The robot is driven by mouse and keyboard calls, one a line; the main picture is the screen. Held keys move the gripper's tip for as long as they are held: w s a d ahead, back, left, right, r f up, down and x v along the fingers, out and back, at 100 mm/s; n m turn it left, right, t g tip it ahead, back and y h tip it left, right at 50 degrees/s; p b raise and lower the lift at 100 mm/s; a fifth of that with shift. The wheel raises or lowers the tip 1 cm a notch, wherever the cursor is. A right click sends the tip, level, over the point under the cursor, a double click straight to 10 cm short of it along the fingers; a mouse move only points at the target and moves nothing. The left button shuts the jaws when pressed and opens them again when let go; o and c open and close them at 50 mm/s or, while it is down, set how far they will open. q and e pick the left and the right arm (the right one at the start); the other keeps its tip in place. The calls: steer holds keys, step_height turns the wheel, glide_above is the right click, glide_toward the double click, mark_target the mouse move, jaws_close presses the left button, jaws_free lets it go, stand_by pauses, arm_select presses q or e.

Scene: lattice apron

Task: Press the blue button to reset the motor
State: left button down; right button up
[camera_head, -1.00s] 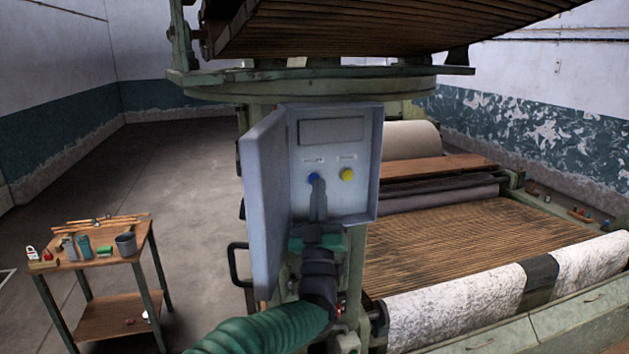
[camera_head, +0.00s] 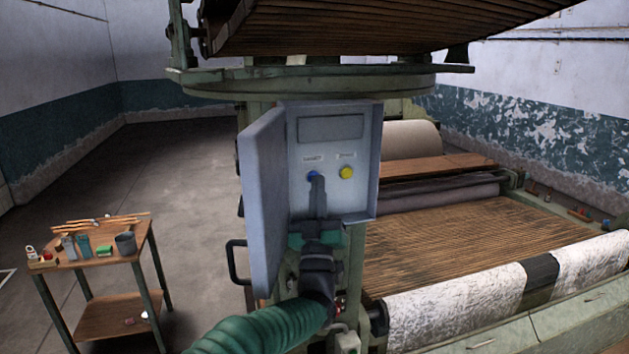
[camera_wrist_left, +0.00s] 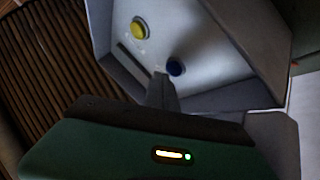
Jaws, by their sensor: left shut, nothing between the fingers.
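The blue button (camera_head: 313,175) is on the panel inside an open grey control box (camera_head: 330,152), left of a yellow button (camera_head: 346,173). My left gripper (camera_head: 318,180) is shut and empty, its fingertips at the lower edge of the blue button in the head view. In the left wrist view the blue button (camera_wrist_left: 174,68) shows just beside the fingertips (camera_wrist_left: 163,78), partly behind them. I cannot tell whether the tips touch it. The yellow button (camera_wrist_left: 139,28) is clear of the gripper. My right gripper is not in view.
The box door (camera_head: 265,200) stands open on the left, close beside my left arm. A loom-like machine with wooden slats (camera_head: 470,240) lies to the right. A small wooden table (camera_head: 100,255) with tools stands at the left. The floor between is clear.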

arm_select(q)
steer(key=shift+w+a, duration=0.1)
steer(key=shift+w, duration=0.05)
steer(key=shift+w+a+r+b, duration=0.15)
steer(key=shift+w+b, duration=0.15)
steer(key=shift+w, duration=0.2)
stand_by(1.2)
steer(key=shift+s+f+b, duration=0.25)
steer(key=shift+f+b, duration=0.1)
steer(key=shift+b, duration=0.5)
steer(key=shift+s+r+b, duration=0.2)
steer(key=shift+s+b, duration=0.2)
steer(key=shift+s, duration=0.15)
